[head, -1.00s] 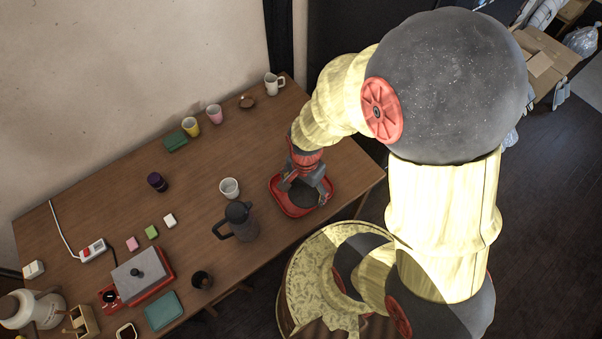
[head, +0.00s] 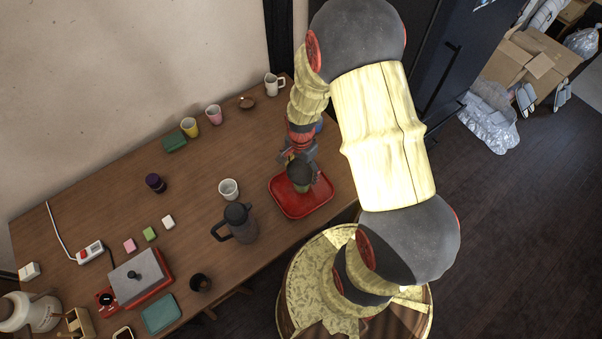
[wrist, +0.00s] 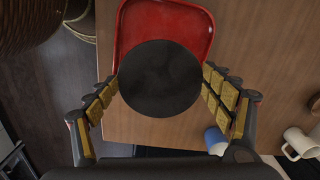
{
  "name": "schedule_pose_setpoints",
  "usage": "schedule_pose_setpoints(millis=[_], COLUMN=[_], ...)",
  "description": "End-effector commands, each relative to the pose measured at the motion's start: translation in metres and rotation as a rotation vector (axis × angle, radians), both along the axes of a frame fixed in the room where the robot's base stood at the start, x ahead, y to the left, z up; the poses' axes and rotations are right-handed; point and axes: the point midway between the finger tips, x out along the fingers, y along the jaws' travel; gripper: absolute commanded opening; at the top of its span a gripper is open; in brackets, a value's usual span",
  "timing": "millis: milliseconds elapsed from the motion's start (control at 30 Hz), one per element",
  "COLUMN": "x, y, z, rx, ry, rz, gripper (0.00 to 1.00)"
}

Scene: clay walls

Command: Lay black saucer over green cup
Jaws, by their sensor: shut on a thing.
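My gripper (head: 299,171) is shut on the black saucer (head: 299,173), which sits between the fingers. In the wrist view the saucer (wrist: 160,78) is a flat dark disc with a finger at its left and right edges, held level as far as I can tell. A bit of green (head: 302,188) shows just below the saucer in the head view, likely the green cup, mostly hidden by saucer and fingers. I cannot tell whether the saucer touches it. In the wrist view the saucer hides whatever is beneath it.
An empty-looking red tray (head: 302,206) lies by the gripper. A blue cup (wrist: 215,140) and a white mug (wrist: 298,143) stand close by. A dark jug (head: 239,222) and a white cup (head: 229,188) are to the left. Yellow (head: 189,127) and pink (head: 213,115) cups stand farther back.

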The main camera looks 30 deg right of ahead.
Motion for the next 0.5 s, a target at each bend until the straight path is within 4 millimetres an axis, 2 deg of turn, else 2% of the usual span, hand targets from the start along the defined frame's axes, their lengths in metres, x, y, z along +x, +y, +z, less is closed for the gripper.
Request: schedule_pose_setpoints(millis=[133,300,500], x=[0.005,0.005,0.005], y=[-0.003,-0.002,-0.002], z=[-0.011,-0.034,-0.037], rx=[0.001,0.001,0.0], ry=[0.002,0.002,0.0], rz=[0.0,0.0,0.0], gripper=[0.56,0.56,0.56])
